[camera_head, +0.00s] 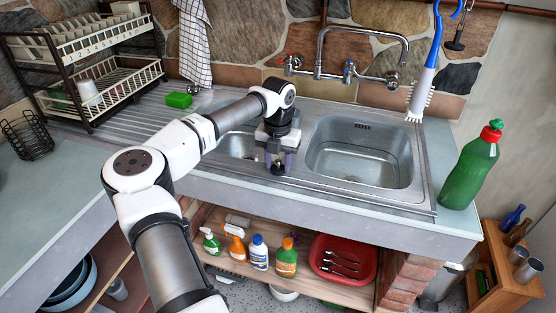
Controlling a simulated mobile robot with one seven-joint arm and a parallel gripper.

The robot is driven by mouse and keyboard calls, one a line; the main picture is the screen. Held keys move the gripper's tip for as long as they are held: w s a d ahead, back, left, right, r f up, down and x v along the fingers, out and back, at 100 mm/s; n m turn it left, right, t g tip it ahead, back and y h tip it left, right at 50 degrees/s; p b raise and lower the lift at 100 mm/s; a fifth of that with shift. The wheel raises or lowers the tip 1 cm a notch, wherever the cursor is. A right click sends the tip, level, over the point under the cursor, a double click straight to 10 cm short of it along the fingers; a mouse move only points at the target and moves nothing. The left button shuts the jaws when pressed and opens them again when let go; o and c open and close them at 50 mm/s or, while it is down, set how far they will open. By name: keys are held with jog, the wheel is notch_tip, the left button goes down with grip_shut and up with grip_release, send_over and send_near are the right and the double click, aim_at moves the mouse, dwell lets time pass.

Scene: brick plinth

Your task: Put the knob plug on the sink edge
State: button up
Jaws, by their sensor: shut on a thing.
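My gripper (279,163) points down over the strip of the steel sink (308,186) between the small left bowl and the large right bowl, near the front edge. It is shut on the knob plug (278,169), a small dark piece showing low between the fingertips. I cannot tell whether the plug touches the steel or hangs just above it. My wrist and fingers hide part of the small bowl's right side.
A green bottle with a red cap (471,166) stands right of the sink. A green sponge (178,100) lies on the drainboard. The tap (348,70) rises behind the bowls. A dish rack (85,60) stands at the left. Several bottles and a red basin (343,285) are on the shelf below.

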aim_at(278, 161)
jog(key=shift+f, duration=0.2)
jog(key=shift+f, duration=0.1)
jog(key=o, duration=1)
jog(key=shift+c, duration=0.2)
notch_tip(278, 161, up, 12)
jog(key=b, duration=0.2)
jog(key=shift+b, duration=0.35)
